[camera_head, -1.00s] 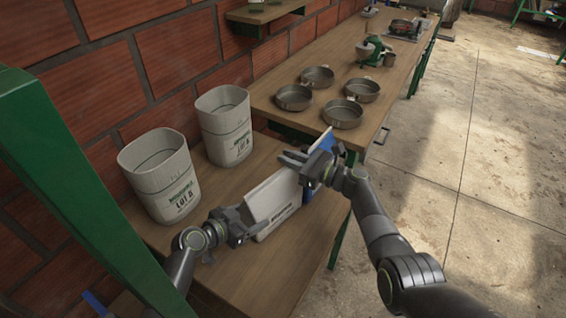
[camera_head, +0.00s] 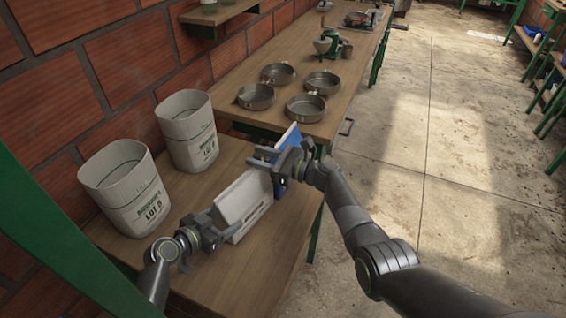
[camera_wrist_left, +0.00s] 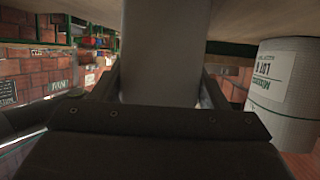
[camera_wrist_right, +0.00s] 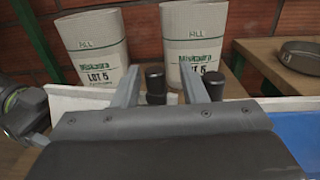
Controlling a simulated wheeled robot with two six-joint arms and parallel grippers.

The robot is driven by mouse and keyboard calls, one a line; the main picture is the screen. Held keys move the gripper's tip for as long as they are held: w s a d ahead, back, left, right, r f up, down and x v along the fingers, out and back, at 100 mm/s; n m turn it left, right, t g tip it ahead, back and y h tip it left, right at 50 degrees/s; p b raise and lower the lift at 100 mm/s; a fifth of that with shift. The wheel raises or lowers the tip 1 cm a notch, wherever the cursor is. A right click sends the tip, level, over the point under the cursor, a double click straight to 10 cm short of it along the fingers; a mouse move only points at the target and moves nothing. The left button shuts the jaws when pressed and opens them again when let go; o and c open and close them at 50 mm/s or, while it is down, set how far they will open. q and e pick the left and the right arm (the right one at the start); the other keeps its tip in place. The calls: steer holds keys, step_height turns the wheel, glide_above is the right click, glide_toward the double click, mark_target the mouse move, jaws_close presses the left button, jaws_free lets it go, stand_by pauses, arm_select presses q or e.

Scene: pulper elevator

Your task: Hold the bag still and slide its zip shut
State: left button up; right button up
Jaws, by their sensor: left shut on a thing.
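The white bag (camera_head: 243,199) stands on edge on the wooden bench, with dark print on its front side. My left gripper (camera_head: 220,228) is shut on its near end. In the left wrist view the bag (camera_wrist_left: 165,55) shows as a pale upright band between the fingers of my left gripper (camera_wrist_left: 160,92). In the right wrist view, the open fingers of my right gripper (camera_wrist_right: 168,88) sit over a pale top edge.
Two pale printed sacks (camera_head: 125,190) (camera_head: 187,130) stand behind, near the brick wall. Several round metal pans (camera_head: 306,108) sit on the further bench. Bench (camera_head: 245,270) is clear in front.

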steer(key=v, duration=1.1)
steer(key=shift+d, duration=0.15)
steer(key=shift+f, duration=0.1)
arm_select(q)
steer(key=o, duration=1.4)
